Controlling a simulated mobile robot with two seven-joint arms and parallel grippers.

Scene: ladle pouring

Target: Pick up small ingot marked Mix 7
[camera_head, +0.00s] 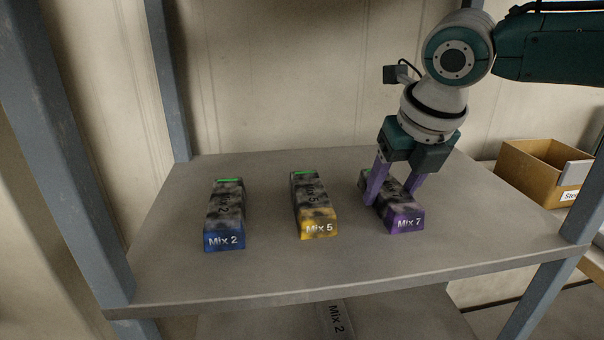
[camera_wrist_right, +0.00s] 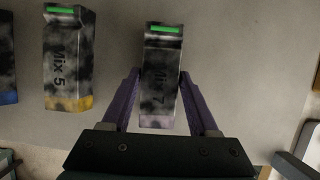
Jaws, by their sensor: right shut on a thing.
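The Mix 7 ingot (camera_head: 405,219) is a dark, mottled bar with a purple end, lying on the right part of the shelf (camera_head: 270,276). My right gripper (camera_head: 392,200) is shut on it, with one purple finger on each side of the bar. The right wrist view shows the Mix 7 ingot (camera_wrist_right: 161,75) between the fingers, with a green strip at its far end. It appears to rest on the shelf; I cannot tell whether it is lifted at all. My left gripper is not in view.
The Mix 5 ingot (camera_head: 315,212), with a yellow end, lies left of Mix 7. The Mix 2 ingot (camera_head: 226,220), with a blue end, lies farther left. Blue-grey posts (camera_head: 65,180) frame the shelf. A cardboard box (camera_head: 535,172) stands beyond its right edge. The front of the shelf is clear.

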